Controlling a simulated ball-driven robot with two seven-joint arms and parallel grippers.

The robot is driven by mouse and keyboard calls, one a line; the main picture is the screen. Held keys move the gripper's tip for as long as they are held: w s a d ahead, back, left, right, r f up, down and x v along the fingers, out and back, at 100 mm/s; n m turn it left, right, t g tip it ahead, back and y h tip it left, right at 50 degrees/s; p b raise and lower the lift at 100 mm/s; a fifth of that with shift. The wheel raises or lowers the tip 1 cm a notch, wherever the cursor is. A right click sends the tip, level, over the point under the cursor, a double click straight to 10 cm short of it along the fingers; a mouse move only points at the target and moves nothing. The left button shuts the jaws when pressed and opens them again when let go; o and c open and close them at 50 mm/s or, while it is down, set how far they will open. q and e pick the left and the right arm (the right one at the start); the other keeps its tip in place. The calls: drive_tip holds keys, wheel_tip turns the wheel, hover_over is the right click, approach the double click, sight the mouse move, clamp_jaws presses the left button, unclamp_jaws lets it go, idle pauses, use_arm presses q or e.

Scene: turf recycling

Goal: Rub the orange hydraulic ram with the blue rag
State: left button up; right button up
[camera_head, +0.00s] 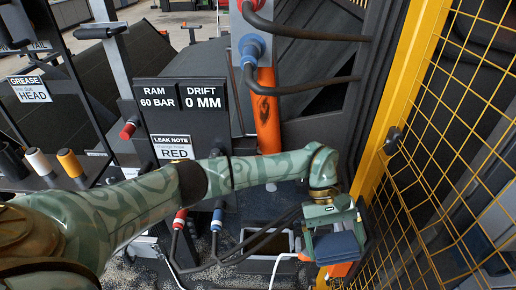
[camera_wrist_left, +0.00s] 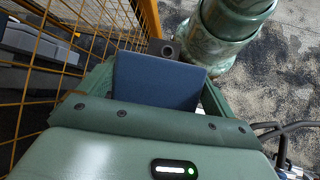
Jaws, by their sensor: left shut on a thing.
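The orange hydraulic ram (camera_head: 266,125) stands upright in the middle of the head view, with a dark smudge on its side and a blue fitting above it. My left gripper (camera_head: 335,230) is to the right of the ram and lower in the picture, apart from it. It is shut on the blue rag (camera_head: 339,248), which looks like a flat, folded dark-blue pad. In the left wrist view the rag (camera_wrist_left: 158,82) sits between the green fingers. My left forearm crosses in front of the ram's lower end and hides it. My right gripper is not in view.
A yellow post (camera_head: 400,95) and yellow mesh guard (camera_head: 455,130) stand close on the right of my left gripper. Black hoses (camera_head: 310,30) run beside the ram's top. Label boards (camera_head: 182,97) stand left of it. A pale-rimmed opening (camera_head: 262,257) and hoses lie below.

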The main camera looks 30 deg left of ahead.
use_arm(q)
drive_tip(key=w+r+n+t+h, duration=0.1)
drive_tip(key=r, duration=0.1)
drive_tip(key=w+d+r+n+t+h+p, duration=0.1)
drive_tip(key=r, duration=0.1)
drive_tip(key=w+d+r+n+t+h, duration=0.1)
drive_tip(key=w+r+n, duration=0.1)
drive_tip(key=shift+d+r+p, duration=0.1)
drive_tip(key=shift+d+p, duration=0.05)
drive_tip(key=shift+p, duration=0.25)
drive_tip(key=w+a+r+n+t+p, duration=0.55)
drive_tip(key=w+r+n+t, duration=0.25)
drive_tip(key=r+n+t, duration=0.45)
drive_tip(key=s+a+f+n+t+y+p, duration=0.25)
drive_tip(key=s+a+n+t+y, duration=0.2)
drive_tip(key=a+y, duration=0.5)
drive_tip(key=s+a+f+n+t+y+p, duration=0.1)
drive_tip(key=s+a+n+t+y+p, duration=0.35)
drive_tip(key=a, duration=0.75)
drive_tip(key=w+a+m+y+b, duration=0.1)
drive_tip(key=w+a+b, duration=0.2)
drive_tip(key=w, duration=0.3)
drive_tip(key=shift+w+r+m+t, duration=0.15)
drive_tip(key=shift+m+t, duration=0.2)
